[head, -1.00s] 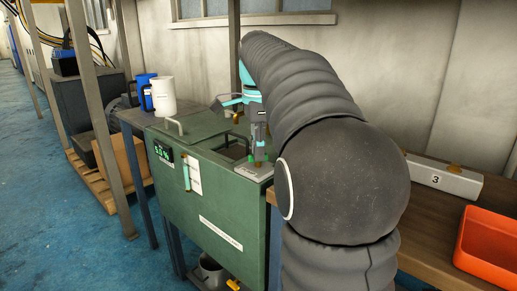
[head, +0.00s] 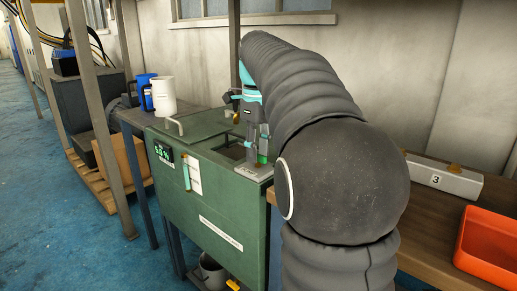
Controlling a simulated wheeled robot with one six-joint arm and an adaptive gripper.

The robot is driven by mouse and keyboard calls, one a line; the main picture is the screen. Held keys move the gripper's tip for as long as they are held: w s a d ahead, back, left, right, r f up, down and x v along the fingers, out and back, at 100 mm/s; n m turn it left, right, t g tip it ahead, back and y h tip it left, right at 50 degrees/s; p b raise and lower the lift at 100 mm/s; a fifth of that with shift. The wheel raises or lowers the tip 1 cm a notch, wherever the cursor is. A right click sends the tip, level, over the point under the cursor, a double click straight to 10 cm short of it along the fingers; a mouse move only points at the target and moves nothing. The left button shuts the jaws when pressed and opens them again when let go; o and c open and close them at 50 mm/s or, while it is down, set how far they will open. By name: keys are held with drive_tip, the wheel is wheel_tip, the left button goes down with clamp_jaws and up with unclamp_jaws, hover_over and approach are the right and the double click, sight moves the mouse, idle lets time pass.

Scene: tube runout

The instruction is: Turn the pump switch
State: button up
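The green tank cabinet (head: 225,222) stands left of my arm, with a small light plate (head: 253,172) on its top right corner. I cannot make out the pump switch clearly; a small green part (head: 263,158) shows above that plate, beside my gripper. My gripper (head: 252,155) is small and dark, points down over the plate and hides part of it. I cannot tell whether its fingers are open or shut, or whether they touch anything. A lit green display (head: 163,153) is on the cabinet's left front.
A white jug (head: 164,96) and a blue jug (head: 145,90) stand behind the cabinet's left end. A lid with a handle (head: 175,125) lies on the cabinet. An orange bin (head: 488,246) and a white block marked 3 (head: 445,180) are on the bench at right.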

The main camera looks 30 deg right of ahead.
drive_tip(key=shift+r, duration=3)
drive_tip(key=s+a+f+n+t, duration=0.2)
drive_tip(key=s+a+f+n, duration=0.5)
drive_tip(key=n, duration=0.8)
drive_tip(key=s+a+f+n+t, duration=0.3)
drive_tip(key=s+a+f+n, duration=0.4)
drive_tip(key=s+f+n, duration=0.7)
drive_tip(key=shift+a+f+n+t, duration=0.2)
drive_tip(key=shift+f+n+t, duration=0.15)
drive_tip(key=shift+n, duration=0.75)
